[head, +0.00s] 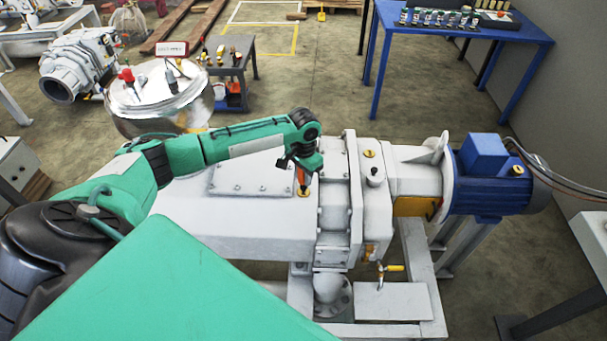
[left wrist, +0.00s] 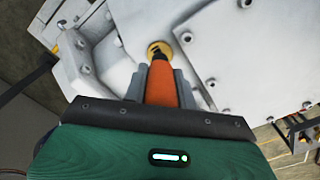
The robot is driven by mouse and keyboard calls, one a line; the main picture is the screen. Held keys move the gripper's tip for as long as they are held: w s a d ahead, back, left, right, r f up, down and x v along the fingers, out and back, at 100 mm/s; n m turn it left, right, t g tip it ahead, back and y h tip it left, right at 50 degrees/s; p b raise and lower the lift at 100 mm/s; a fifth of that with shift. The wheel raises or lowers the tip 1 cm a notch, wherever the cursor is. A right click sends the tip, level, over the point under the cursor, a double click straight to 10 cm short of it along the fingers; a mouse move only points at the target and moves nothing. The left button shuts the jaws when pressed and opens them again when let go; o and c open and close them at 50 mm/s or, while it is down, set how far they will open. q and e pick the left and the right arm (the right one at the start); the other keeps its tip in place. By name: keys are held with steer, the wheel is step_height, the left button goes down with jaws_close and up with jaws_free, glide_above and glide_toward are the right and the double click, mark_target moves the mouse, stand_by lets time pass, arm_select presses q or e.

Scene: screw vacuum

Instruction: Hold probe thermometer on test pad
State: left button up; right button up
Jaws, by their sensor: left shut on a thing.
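The probe thermometer (head: 301,175) has an orange handle and a dark tip end. My left gripper (head: 304,182) is shut on it and points it down at the white pump housing. In the left wrist view the orange thermometer (left wrist: 162,84) sits between the grey fingers (left wrist: 160,88). Its dark end lies over a round yellow test pad (left wrist: 158,49). The pad (head: 303,193) also shows just below the thermometer in the head view. The tip looks at or very near the pad; I cannot tell whether it touches. My right gripper is not in view.
The white pump (head: 240,225) has bolted plates and a blue motor (head: 490,180) at right. Other yellow round pads (head: 369,153) sit on the pump and motor. A yellow-handled valve (head: 391,268) sticks out at the front. A blue table (head: 510,40) stands behind.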

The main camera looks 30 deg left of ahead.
arm_select(q)
steer(key=shift+s+f, duration=0.1)
stand_by(1.1)
steer(key=shift+p, duration=0.3)
step_height(320, 180, up, 7)
steer(key=p, duration=0.7)
steer(key=shift+p, duration=0.4)
